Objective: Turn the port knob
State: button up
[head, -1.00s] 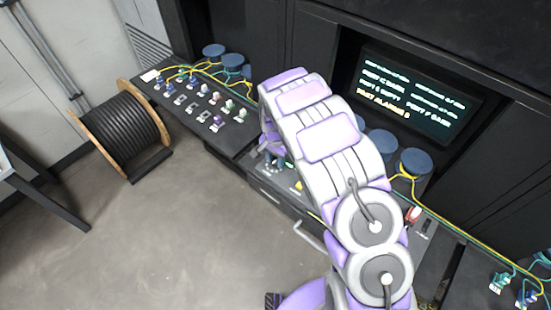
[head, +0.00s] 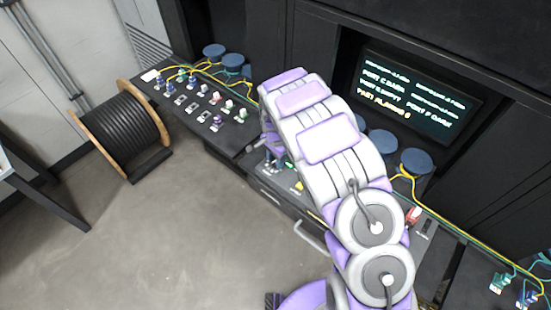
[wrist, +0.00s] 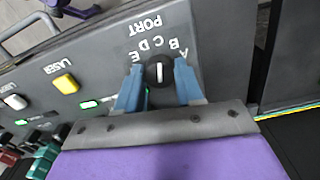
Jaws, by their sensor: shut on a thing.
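The port knob (wrist: 159,70) is a dark round knob with a white line, on a grey panel below the word PORT and an arc of letters in the wrist view. The white line points up in the picture, near the middle letters of the arc. My gripper (wrist: 158,82) is shut on the knob, with one blue finger on each side of it. In the head view my white and purple arm reaches over the console and hides the knob and most of the gripper.
A lit screen (head: 418,92) stands behind the console. A cable reel (head: 128,130) stands on the open floor at left.

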jog(key=o, duration=0.8)
jog(key=shift+w+r, duration=0.1)
jog(key=shift+w, duration=0.2)
jog(key=shift+o, duration=1.2)
jog(key=shift+s, duration=0.15)
notch_tip(320, 180, up, 17)
jog(key=shift+p, duration=0.4)
jog(key=shift+a+r, duration=0.1)
